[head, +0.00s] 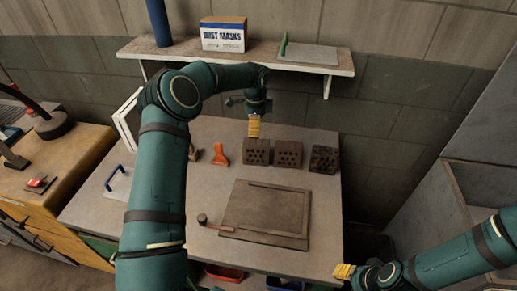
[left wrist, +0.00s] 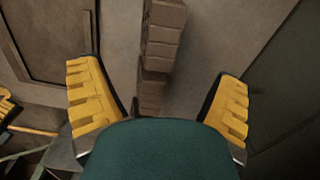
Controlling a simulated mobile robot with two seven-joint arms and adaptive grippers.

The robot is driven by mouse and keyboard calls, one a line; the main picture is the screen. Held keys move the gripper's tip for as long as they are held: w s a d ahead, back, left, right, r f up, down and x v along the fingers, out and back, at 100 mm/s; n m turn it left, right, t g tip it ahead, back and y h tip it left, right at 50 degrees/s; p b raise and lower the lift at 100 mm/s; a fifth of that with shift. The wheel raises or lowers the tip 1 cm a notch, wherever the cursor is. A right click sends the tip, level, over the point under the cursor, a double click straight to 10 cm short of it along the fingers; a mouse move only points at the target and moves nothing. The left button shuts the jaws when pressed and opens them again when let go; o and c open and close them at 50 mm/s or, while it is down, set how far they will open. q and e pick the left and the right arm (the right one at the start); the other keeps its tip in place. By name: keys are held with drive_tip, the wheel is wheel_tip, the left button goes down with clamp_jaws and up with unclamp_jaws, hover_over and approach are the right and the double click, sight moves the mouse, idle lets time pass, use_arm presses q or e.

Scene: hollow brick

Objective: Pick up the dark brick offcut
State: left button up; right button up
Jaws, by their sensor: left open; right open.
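Three holed bricks stand in a row along the back of the table in the head view. The right one (head: 323,158) is the darkest and looks like the dark offcut; the middle brick (head: 288,153) and left brick (head: 257,152) are browner. My left gripper (head: 254,127) points down just above and behind the left brick. The left wrist view shows its yellow fingers wide apart (left wrist: 158,72), with bricks (left wrist: 164,38) seen between them and nothing held. I cannot tell the dark one there. My right gripper (head: 345,270) is open and empty near the table's front right corner.
A framed board (head: 265,210) lies mid-table, with a mallet-like tool (head: 215,226) at its left. An orange tool (head: 220,155) lies left of the bricks. A wall shelf (head: 270,60) holding a dust-mask box (head: 223,36) hangs above. The table right of the board is clear.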

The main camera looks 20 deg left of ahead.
sight(256, 143)
use_arm(q)
wheel_tip(256, 143, down, 11)
drive_tip(key=shift+f, duration=0.2)
idle(0.4)
drive_tip(key=c, duration=1.4)
